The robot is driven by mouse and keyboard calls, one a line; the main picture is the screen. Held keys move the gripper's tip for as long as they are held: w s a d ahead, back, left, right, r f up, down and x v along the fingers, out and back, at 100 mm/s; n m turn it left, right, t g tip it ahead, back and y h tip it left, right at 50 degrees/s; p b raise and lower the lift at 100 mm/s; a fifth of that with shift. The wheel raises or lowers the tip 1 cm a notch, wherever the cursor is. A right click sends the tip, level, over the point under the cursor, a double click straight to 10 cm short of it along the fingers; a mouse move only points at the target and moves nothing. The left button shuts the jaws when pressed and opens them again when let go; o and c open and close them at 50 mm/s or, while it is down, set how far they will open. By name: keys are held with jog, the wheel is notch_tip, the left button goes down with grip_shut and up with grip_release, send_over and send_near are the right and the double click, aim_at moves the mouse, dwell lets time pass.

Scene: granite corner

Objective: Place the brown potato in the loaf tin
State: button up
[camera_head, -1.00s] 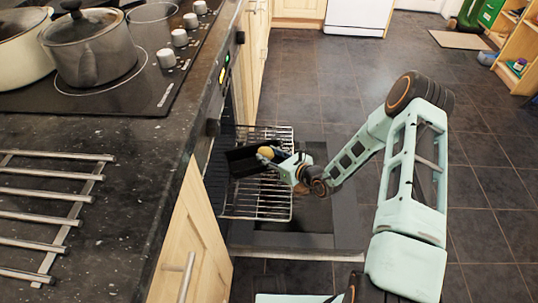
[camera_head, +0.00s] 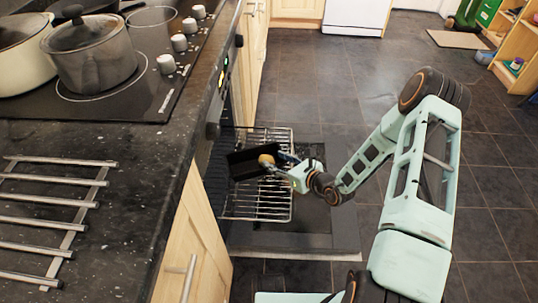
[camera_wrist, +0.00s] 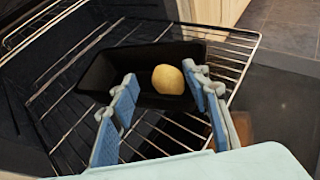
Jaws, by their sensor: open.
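The brown potato (camera_wrist: 168,79) is a rounded, yellowish-brown lump. The loaf tin (camera_wrist: 105,75) is black and rectangular and stands on the oven rack. In the wrist view the potato shows against the tin's inside, towards its right end, and appears to rest in it. In the head view the potato (camera_head: 266,161) is at the right end of the loaf tin (camera_head: 242,166). My gripper (camera_wrist: 165,90) is open, its blue fingers apart at the tin's near side. The potato lies between the lines of the fingers, nearer the right one, with a gap on the left.
The wire oven rack (camera_head: 262,208) is pulled out over the lowered oven door (camera_head: 300,241). The dark worktop (camera_head: 110,205) with a metal trivet (camera_head: 75,222) and hob pans (camera_head: 92,62) is on the left.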

jog(key=p+v, duration=0.1)
jog(key=v, duration=0.6)
jog(key=shift+r, duration=0.15)
